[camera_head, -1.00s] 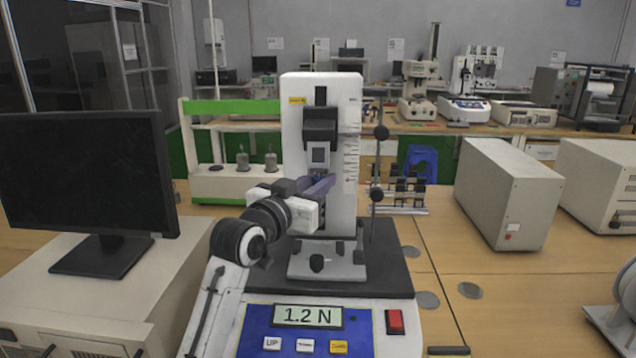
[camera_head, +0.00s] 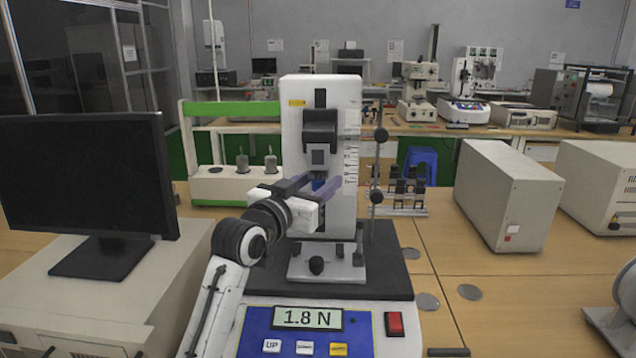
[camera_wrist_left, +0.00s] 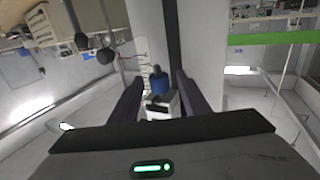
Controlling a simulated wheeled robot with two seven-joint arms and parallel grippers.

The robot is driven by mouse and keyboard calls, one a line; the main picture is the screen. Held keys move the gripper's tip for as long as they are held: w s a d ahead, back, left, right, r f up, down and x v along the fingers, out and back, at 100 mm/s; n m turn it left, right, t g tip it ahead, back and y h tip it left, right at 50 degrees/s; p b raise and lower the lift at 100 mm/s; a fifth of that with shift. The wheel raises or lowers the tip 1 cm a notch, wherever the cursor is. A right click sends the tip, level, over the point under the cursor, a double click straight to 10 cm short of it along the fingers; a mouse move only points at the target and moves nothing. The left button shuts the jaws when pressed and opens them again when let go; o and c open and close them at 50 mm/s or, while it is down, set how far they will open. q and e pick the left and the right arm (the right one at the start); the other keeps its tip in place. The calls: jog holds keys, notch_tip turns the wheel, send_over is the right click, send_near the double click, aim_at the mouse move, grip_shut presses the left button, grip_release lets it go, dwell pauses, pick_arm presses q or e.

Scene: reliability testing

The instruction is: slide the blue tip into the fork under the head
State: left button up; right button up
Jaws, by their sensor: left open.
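The tester's head (camera_head: 320,132) is a dark block on a white column (camera_head: 343,215), with a grey square piece below it. The blue tip (camera_head: 318,184) shows just under that piece, partly hidden by my fingers. My left gripper (camera_head: 322,182) is open, its two dark fingers spread on either side of the tip. In the left wrist view the blue tip (camera_wrist_left: 159,84) stands between the open fingers (camera_wrist_left: 160,92), with a gap on both sides. It meets a pale and dark piece there. The fork cannot be made out clearly, nor how deep the tip sits. My right gripper is not in view.
The tester's blue panel (camera_head: 258,330) reads 1.8 N. A black base plate (camera_head: 385,262) lies under the column, and a thin rod with black knobs (camera_head: 376,196) stands to its right. A monitor (camera_head: 85,190) is at left, grey boxes (camera_head: 505,195) at right.

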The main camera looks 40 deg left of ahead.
pick_arm(q)
jog(key=s+d+b, duration=0.1)
jog(key=s, duration=0.9)
jog(key=shift+s, duration=0.15)
jog(key=shift+d, duration=0.1)
